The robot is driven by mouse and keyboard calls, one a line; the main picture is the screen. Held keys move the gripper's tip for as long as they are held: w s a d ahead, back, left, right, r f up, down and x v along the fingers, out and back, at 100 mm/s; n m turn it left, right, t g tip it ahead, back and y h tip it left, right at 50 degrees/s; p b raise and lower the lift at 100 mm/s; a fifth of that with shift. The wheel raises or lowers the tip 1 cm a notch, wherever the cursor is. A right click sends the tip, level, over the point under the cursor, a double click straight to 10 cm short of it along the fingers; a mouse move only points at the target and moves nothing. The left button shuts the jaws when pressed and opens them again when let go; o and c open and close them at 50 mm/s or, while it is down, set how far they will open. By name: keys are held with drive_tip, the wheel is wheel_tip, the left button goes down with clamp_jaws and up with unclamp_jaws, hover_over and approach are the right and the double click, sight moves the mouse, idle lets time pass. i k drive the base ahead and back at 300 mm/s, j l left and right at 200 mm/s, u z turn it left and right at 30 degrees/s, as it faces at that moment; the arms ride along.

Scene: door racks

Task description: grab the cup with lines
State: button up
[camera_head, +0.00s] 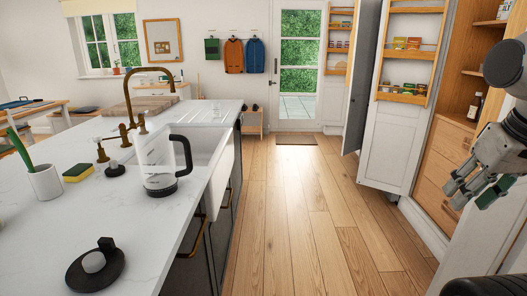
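No cup with lines can be made out in the head view. A plain white cup-shaped holder (45,182) with green stems in it stands on the counter at the left; no lines show on it. My gripper (474,192) hangs at the right edge, in front of the door racks and drawers, far from the counter. Its grey fingers point down and left and look spread, with nothing visible between them. One finger has a green pad. Part of the gripper is cut off by the picture edge.
A clear kettle (160,168), a sponge (78,172) and a black round stand (95,268) are on the white counter (60,235). The open cabinet door (393,145) has racks holding small packets. The wooden floor (295,215) between is clear.

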sight(216, 107)
drive_tip(key=i, duration=0.65)
drive_tip(key=i+l+u, duration=0.1)
drive_tip(key=i, duration=0.6)
drive_tip(key=i+l+u, duration=0.1)
drive_tip(key=i+u, duration=0.35)
drive_tip(key=i+l+u, duration=0.2)
drive_tip(key=u, duration=0.25)
drive_tip(key=i+l+u, duration=0.3)
drive_tip(key=u, duration=0.15)
drive_tip(key=i+l+u, duration=0.25)
drive_tip(key=l+u, duration=0.2)
drive_tip(key=l, duration=0.15)
drive_tip(key=i+l+u, duration=0.25)
drive_tip(key=l, duration=0.15)
drive_tip(key=l+u, duration=0.2)
drive_tip(key=l, duration=0.15)
